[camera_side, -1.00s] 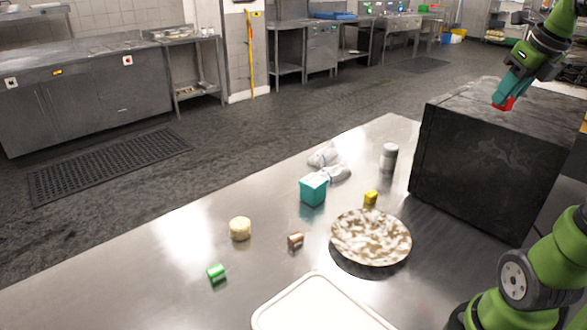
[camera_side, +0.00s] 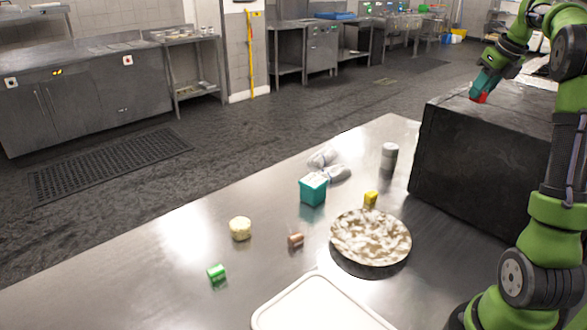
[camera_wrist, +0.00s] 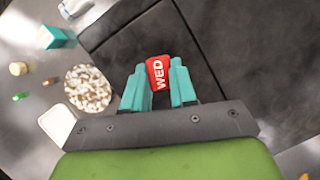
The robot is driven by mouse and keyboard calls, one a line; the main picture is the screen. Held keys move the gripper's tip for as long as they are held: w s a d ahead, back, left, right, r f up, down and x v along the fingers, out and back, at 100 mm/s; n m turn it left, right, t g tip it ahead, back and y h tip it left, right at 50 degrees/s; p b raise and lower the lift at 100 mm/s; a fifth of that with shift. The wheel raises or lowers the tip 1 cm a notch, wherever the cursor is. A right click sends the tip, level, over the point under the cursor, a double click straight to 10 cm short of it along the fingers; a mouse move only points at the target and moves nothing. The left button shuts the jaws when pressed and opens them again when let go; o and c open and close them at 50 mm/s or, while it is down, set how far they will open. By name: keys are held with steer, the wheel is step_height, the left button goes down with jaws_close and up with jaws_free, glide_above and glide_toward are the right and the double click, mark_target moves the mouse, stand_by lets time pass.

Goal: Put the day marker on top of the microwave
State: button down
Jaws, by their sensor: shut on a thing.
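The day marker (camera_wrist: 158,74) is a small red block with "WED" in white letters. My gripper (camera_wrist: 159,85) is shut on it, with one teal finger on each side in the wrist view. In the side view the marker (camera_side: 482,96) is at the tip of my gripper (camera_side: 485,85), at the upper right. The microwave (camera_side: 480,150) is a large dark box on the right of the steel table. The marker is over or near its top toward the far left edge; I cannot tell whether it touches. In the wrist view the dark microwave top (camera_wrist: 215,50) lies behind the fingers.
On the table are a mottled plate (camera_side: 371,238), a teal box (camera_side: 313,189), a grey shaker (camera_side: 389,157), a white tray (camera_side: 315,310) and small yellow (camera_side: 370,200), green (camera_side: 217,273), copper (camera_side: 296,240) and cream (camera_side: 240,228) items. The visible microwave top looks clear.

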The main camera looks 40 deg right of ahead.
steer(key=shift+f, duration=0.55)
steer(key=c, duration=0.9)
jaws_free()
steer(key=shift+f, duration=0.15)
